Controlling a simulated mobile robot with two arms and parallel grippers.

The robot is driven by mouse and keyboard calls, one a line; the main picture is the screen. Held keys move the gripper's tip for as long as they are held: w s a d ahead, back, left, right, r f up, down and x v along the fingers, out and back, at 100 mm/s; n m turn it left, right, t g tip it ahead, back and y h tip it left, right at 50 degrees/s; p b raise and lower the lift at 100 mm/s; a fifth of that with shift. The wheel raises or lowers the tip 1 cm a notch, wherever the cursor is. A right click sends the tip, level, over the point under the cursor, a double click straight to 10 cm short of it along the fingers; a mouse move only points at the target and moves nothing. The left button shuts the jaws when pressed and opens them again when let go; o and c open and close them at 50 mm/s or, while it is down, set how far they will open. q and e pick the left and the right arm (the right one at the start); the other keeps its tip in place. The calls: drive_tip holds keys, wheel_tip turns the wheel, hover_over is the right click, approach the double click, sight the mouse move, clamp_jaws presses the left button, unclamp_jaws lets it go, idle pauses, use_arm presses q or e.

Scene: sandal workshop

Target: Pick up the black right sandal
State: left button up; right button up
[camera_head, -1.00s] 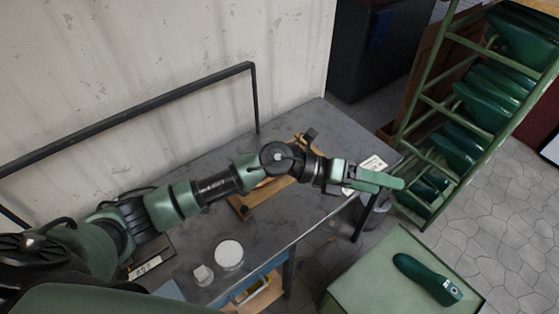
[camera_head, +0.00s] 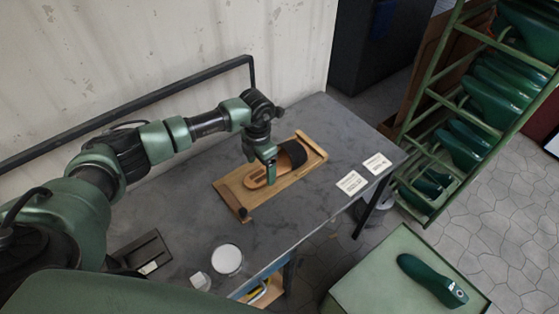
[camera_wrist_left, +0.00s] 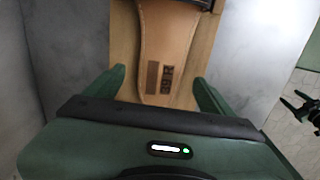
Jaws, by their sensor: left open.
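The sandal (camera_head: 292,153), with a tan footbed and a wide black strap, lies on a wooden board (camera_head: 316,147) on the grey workbench. My left gripper (camera_head: 266,166) points down over the footbed, behind the strap. In the left wrist view its open fingers (camera_wrist_left: 158,90) are on either side of the sandal's tan footbed (camera_wrist_left: 175,45), with nothing gripped. Dark printed marks show on the footbed, and the strap is only partly visible at the top edge. Whether the fingers touch the sandal or board cannot be told.
Two white cards (camera_head: 352,183) lie on the workbench (camera_head: 330,115) right of the board. A white round container (camera_head: 227,259) stands near the front edge. A green shoe last (camera_head: 432,280) lies on a green-topped stand (camera_head: 375,275). A green rack (camera_head: 431,100) holds several more lasts.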

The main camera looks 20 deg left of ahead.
use_arm(q)
drive_tip(key=shift+f, duration=1.35)
clamp_jaws()
drive_tip(key=shift+r, duration=0.1)
